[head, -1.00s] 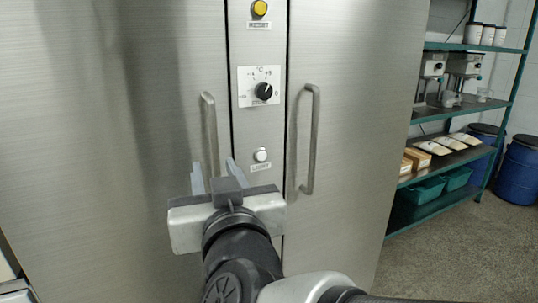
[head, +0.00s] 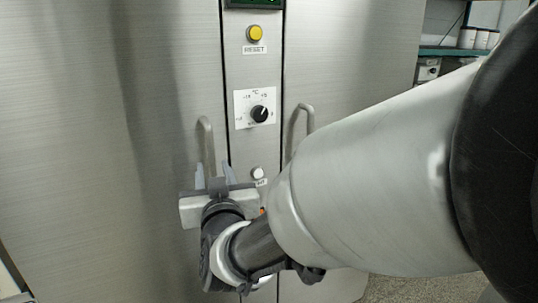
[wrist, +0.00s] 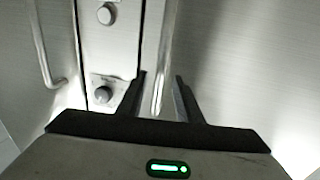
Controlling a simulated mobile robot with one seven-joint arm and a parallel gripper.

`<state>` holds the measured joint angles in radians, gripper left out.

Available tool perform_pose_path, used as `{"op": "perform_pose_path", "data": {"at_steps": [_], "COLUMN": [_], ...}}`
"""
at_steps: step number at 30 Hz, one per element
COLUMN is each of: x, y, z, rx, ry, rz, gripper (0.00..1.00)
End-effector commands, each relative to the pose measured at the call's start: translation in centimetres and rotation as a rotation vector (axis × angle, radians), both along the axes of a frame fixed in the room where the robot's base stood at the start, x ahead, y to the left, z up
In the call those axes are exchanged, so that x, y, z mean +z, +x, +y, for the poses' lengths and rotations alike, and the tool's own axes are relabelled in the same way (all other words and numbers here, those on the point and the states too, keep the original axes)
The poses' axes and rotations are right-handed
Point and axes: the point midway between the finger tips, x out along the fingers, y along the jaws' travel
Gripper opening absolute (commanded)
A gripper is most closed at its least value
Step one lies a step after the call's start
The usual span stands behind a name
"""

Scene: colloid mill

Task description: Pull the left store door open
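The left store door (head: 70,130) is brushed steel and looks closed against the centre panel. Its upright bar handle (head: 207,145) is near the door's right edge. My gripper (head: 213,172) is at the lower part of this handle, with one finger on each side. In the wrist view, the same handle (wrist: 165,65) runs between the two spread fingers of my gripper (wrist: 160,95), with gaps on both sides. The fingers are open. The handle's lower end is hidden behind my gripper in the head view.
The centre panel (head: 236,60) carries a yellow reset button (head: 255,33), a dial (head: 259,113) and a light button (head: 257,173). The right door (head: 345,60) has its own handle (head: 309,120), partly hidden by my arm. A shelf (head: 440,50) stands at the far right.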

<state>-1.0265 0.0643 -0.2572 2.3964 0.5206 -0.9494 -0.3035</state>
Motion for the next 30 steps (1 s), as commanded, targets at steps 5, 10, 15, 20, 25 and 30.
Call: {"op": "perform_pose_path", "data": {"at_steps": [5, 10, 15, 20, 25, 30], "x": [-0.1, 0.0, 0.0, 0.0, 0.0, 0.0], "y": [2.8, 4.2, 4.5, 4.5, 4.5, 4.5], "z": [1.1, 1.6, 1.7, 1.7, 1.7, 1.7], "rx": [-0.001, 0.000, 0.000, 0.000, 0.000, 0.000], "ry": [-0.001, -0.002, -0.001, -0.001, -0.001, -0.001], "rz": [0.000, -0.001, 0.001, 0.000, 0.000, 0.000], "gripper": [0.33, 0.33, 0.33, 0.33, 0.06, 0.00]}}
